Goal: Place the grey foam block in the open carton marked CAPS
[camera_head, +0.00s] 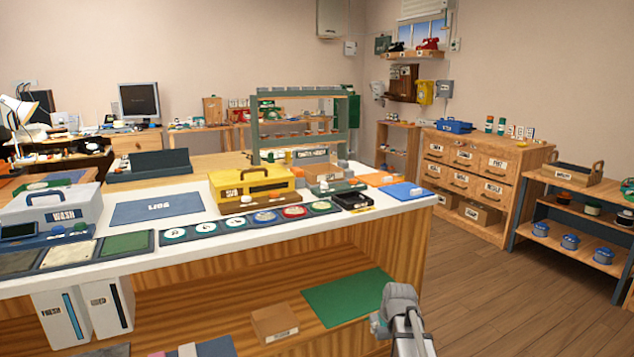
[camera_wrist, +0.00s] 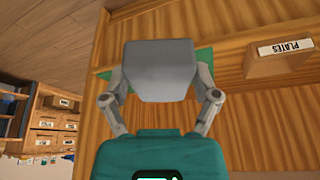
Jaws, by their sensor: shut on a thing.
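The grey foam block (camera_wrist: 158,68) is between the two fingers of my gripper (camera_wrist: 160,92) in the wrist view, with a finger against each side. In the head view my gripper (camera_head: 398,318) is at the lower right, in front of the bench's right end, with the grey block (camera_head: 401,294) at its tip. The block is held in the air. I cannot read CAPS on any carton. An open brown carton (camera_head: 326,188) stands on the bench top behind the dial mat, its label too small to read.
A wooden drawer cabinet (camera_head: 483,180) stands behind open floor (camera_head: 500,300).

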